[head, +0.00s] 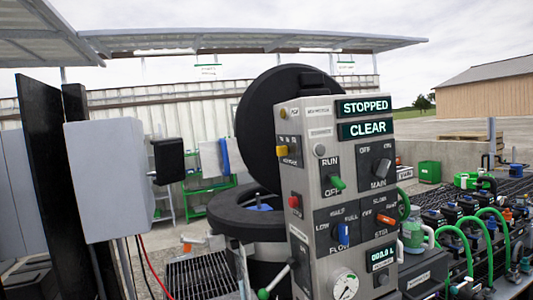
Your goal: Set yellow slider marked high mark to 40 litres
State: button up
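I cannot make out a yellow slider marked high mark or a litre scale for certain. A grey control panel (318,110) stands at the centre. On its narrow left face is a small yellow knob (282,150); its label is too small to read. A red button (293,201) sits lower on that face. My gripper is not clearly in view.
The displays (364,106) read STOPPED and CLEAR. A round gauge (344,285) sits low on the panel. A black round lid (285,120) stands raised behind it. Grey boxes (105,180) and dark posts stand at left. Green hoses (455,240) and black fittings crowd the right.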

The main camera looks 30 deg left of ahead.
aim_at(282, 151)
jog(key=u, duration=0.05)
jog(key=i, duration=0.9)
jog(key=z, duration=0.05)
